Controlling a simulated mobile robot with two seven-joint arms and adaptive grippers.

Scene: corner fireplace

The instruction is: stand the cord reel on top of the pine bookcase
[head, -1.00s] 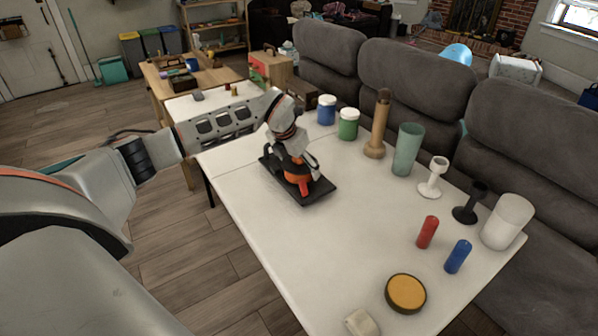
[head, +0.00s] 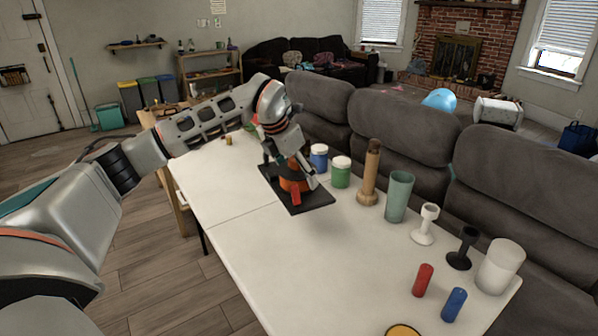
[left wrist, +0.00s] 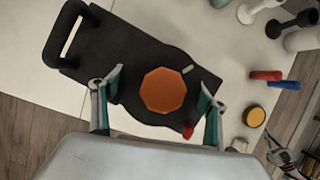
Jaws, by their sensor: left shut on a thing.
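The cord reel shows an orange face (left wrist: 164,90) with a dark round body and a small red part (head: 295,194). It is on a flat black board (head: 315,204) that has a loop handle in the left wrist view. My left gripper (head: 296,178) reaches down over the reel, its fingers shut on the dark body from both sides (left wrist: 157,108). I cannot tell whether the reel touches the board. The pine bookcase (head: 212,73) stands far back by the wall, with bottles on top. What looks like my right gripper (left wrist: 285,157) shows small in the left wrist view.
The white table (head: 235,230) holds a blue jar (head: 319,158), green jar (head: 341,172), wooden post (head: 369,172), green tumbler (head: 398,198) and several smaller things at right. A grey sofa (head: 400,120) lines its far side. Floor (head: 150,265) is open at left.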

